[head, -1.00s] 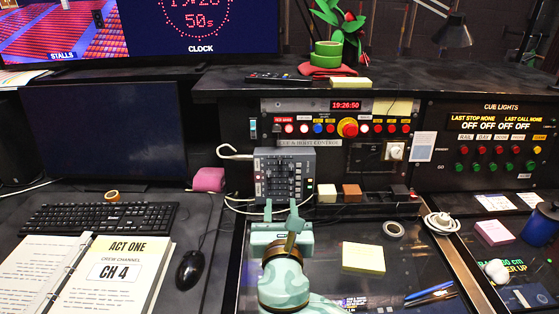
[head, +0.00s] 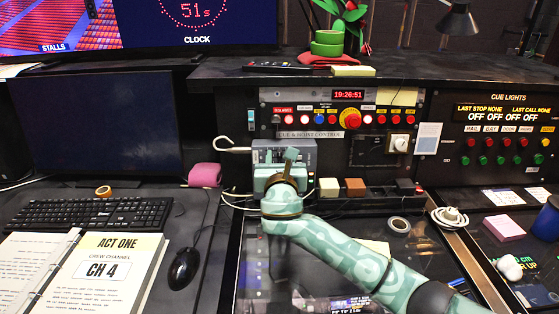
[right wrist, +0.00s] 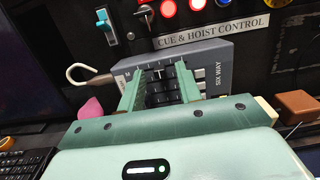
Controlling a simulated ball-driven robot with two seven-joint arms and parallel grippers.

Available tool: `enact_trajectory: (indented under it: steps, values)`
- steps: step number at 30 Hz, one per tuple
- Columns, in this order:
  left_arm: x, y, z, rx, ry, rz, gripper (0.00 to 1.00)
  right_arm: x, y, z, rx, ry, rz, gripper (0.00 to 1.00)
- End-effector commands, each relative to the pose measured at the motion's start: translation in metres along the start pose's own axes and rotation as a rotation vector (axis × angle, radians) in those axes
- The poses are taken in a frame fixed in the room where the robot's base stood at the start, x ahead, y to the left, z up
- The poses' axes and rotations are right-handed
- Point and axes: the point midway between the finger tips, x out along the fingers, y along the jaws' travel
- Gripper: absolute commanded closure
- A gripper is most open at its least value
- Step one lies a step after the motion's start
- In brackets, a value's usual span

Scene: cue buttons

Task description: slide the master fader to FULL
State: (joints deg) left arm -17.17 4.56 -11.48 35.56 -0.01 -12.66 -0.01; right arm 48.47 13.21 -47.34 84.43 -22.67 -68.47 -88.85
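A grey box marked SIX WAY (head: 285,147) with a dark face of small controls stands below the CUE & HOIST CONTROL label. It also shows in the right wrist view (right wrist: 216,72). My right gripper (head: 282,170) is in front of the box and hides most of its face. In the right wrist view its two green fingers (right wrist: 160,88) stand apart, with the dark controls visible between them and nothing held. I cannot make out which control is the master fader or where it is set. My left gripper is not in view.
A blue-and-white lever (head: 251,120) is on the panel above. White (head: 329,187) and brown (head: 355,187) blocks stand to the right. A red mushroom button (head: 350,118) sits above.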

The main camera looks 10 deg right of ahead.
Motion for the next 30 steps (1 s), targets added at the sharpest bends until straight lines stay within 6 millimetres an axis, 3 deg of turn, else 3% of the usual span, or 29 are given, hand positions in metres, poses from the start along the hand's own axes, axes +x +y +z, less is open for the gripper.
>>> enact_trajectory:
  steps: [4, 7, 8, 13, 20, 29, 30]
  values:
    - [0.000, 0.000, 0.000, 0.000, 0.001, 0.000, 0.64, 0.000, 0.000, 0.000, 0.000, 0.000, 0.000, 0.68]
    - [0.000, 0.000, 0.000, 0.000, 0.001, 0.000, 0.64, 0.000, 0.000, 0.000, 0.000, 0.000, 0.000, 0.96]
    - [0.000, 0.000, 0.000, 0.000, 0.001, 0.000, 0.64, 0.000, 0.000, 0.000, 0.000, 0.000, 0.000, 1.00]
    - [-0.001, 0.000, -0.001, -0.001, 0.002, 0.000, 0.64, -0.001, 0.003, 0.001, 0.000, 0.000, 0.000, 1.00]
    - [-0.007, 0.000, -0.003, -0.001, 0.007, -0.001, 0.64, -0.001, 0.033, 0.001, 0.000, 0.002, 0.002, 1.00]
    - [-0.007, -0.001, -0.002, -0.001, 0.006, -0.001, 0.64, -0.001, 0.035, -0.001, 0.000, 0.002, 0.004, 1.00]
    - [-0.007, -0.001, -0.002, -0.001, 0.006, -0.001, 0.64, -0.001, 0.036, -0.001, 0.000, 0.002, 0.004, 0.77]
